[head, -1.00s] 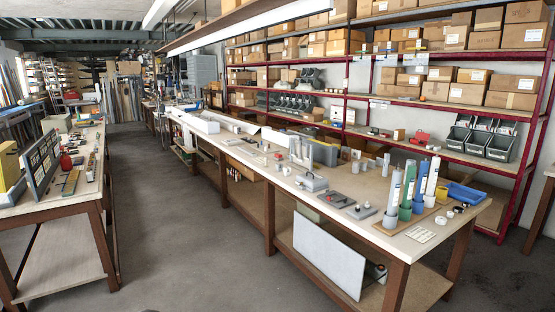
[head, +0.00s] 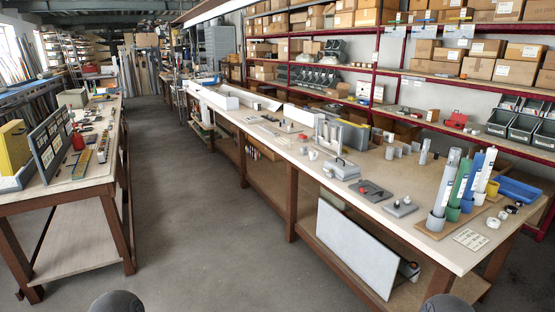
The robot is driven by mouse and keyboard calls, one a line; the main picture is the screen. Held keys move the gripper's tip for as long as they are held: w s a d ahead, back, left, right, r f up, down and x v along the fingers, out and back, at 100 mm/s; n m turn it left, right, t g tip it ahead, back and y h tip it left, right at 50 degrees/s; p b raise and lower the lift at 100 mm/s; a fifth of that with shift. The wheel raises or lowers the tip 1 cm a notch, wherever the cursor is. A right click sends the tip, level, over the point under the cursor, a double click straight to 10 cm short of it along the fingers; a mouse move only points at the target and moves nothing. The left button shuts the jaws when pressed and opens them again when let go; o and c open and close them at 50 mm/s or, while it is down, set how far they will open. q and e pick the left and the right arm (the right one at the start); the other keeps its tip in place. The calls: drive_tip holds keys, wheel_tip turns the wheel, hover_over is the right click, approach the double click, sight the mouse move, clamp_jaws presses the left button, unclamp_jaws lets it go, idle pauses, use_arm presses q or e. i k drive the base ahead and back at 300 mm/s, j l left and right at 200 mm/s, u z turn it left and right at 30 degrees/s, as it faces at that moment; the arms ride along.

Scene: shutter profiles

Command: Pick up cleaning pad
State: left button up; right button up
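I cannot make out for certain which item is the cleaning pad. On the right workbench (head: 440,243) lie several small flat items. A dark grey plate with a small red part (head: 371,191) lies near the front edge. A grey block with a knob (head: 400,207) lies to its right. A grey box with a handle (head: 341,170) stands behind them. Neither of my grippers is in view. Two dark rounded parts at the bottom edge appear to be mine.
Upright tubes in coloured cups (head: 462,190) and a blue tray (head: 519,189) stand at the right bench's near end. A left bench (head: 75,196) holds a yellow box (head: 14,147) and a dark panel (head: 50,143). The grey floor aisle (head: 190,220) between is clear.

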sight(302, 138)
drive_tip(key=i+j+u, duration=0.1)
drive_tip(key=i+u, duration=0.35)
drive_tip(key=i, duration=1.65)
drive_tip(key=i+z, duration=0.2)
drive_tip(key=i, duration=0.3)
drive_tip(key=i+j+z, duration=0.25)
drive_tip(key=i, duration=0.3)
drive_tip(key=i+j+z, duration=0.2)
drive_tip(key=i, duration=0.3)
drive_tip(key=i+j+z, duration=0.2)
drive_tip(key=i, duration=0.25)
drive_tip(key=i+j+z, duration=0.2)
drive_tip(key=z, duration=0.25)
drive_tip(key=i+j+z, duration=0.25)
drive_tip(key=z, duration=0.15)
drive_tip(key=i+j+z, duration=0.15)
drive_tip(key=j+z, duration=0.3)
drive_tip(key=i+j+z, duration=0.1)
drive_tip(key=j+z, duration=0.75)
drive_tip(key=i+l, duration=0.05)
drive_tip(key=l, duration=0.05)
